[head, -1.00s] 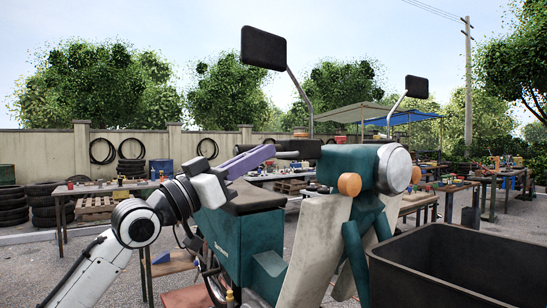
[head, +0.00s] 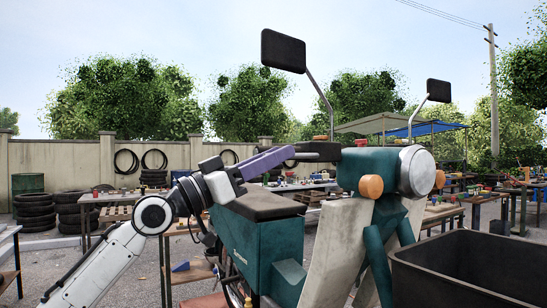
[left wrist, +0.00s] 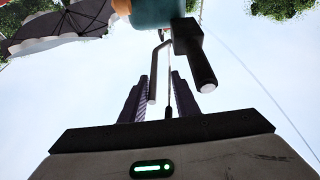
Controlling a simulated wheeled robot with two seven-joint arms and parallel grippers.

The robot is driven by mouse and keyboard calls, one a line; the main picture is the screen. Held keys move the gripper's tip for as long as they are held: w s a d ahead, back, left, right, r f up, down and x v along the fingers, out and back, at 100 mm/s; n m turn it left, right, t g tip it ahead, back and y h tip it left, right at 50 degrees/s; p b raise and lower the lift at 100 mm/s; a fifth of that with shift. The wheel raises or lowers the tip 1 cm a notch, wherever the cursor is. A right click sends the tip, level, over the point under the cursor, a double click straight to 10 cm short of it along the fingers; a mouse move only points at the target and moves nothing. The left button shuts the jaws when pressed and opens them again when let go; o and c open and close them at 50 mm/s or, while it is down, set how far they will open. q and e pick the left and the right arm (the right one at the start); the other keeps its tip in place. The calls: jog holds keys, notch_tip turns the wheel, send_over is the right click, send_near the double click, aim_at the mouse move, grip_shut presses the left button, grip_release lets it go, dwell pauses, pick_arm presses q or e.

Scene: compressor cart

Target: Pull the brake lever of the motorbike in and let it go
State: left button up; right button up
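The motorbike (head: 268,245), teal and off-white, stands in the middle of the head view. Its black handlebar grip (head: 318,147) points left. In the head view this left gripper (head: 288,153) is at the grip's end, and the lever is mostly hidden. My right gripper is out of view.
A large dark bin (head: 470,275) fills the lower right. Two mirrors on stalks, one at the left (head: 283,50), rise above the handlebar. Workbenches with small items, stacked tyres (head: 85,215) and a wall (head: 60,165) stand behind.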

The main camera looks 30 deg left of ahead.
pick_arm(q)
jog(key=b+v, duration=0.5)
jog(key=v, duration=0.5)
jog(key=shift+s, duration=0.15)
dwell(0.4)
